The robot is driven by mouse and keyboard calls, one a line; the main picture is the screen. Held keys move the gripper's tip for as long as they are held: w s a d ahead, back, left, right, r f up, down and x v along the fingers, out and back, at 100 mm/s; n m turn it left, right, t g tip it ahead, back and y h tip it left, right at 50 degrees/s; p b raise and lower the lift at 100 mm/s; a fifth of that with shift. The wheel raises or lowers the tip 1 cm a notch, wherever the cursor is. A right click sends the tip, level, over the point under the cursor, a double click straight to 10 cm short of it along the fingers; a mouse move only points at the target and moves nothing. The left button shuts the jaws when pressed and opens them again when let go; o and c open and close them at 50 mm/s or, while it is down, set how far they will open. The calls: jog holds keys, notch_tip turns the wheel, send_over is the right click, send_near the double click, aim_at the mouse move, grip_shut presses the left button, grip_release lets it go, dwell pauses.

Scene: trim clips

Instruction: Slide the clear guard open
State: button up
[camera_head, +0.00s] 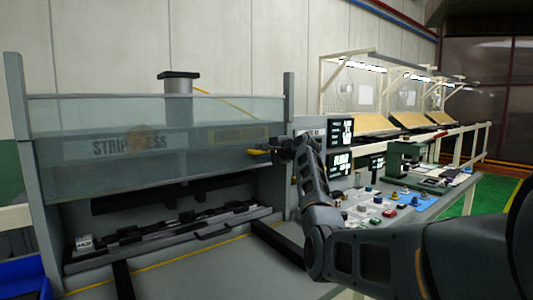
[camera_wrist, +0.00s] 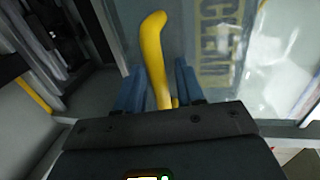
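The clear guard (camera_head: 100,172) is a see-through panel across the front of the grey press, with "STRIP PRESS" lettering and a yellow label behind or on it. Its yellow handle (camera_head: 257,151) sticks out near the right end, by my gripper (camera_head: 272,150). In the wrist view, the handle (camera_wrist: 153,50) runs between the two blue fingers of my gripper (camera_wrist: 161,88), which look closed about it; contact is partly hidden by the gripper body.
Below the guard, the press bed holds dark tooling (camera_head: 170,228). A grey post (camera_head: 289,110) stands at the right end. A bench (camera_head: 440,200) with small screens, buttons and a green press lies to the right. A blue bin (camera_head: 22,278) is at lower left.

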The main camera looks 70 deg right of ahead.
jog(key=b+v, duration=0.1)
jog(key=v, duration=0.6)
jog(key=shift+s+a, duration=0.25)
jog(key=shift+s, duration=0.05)
dwell(0.5)
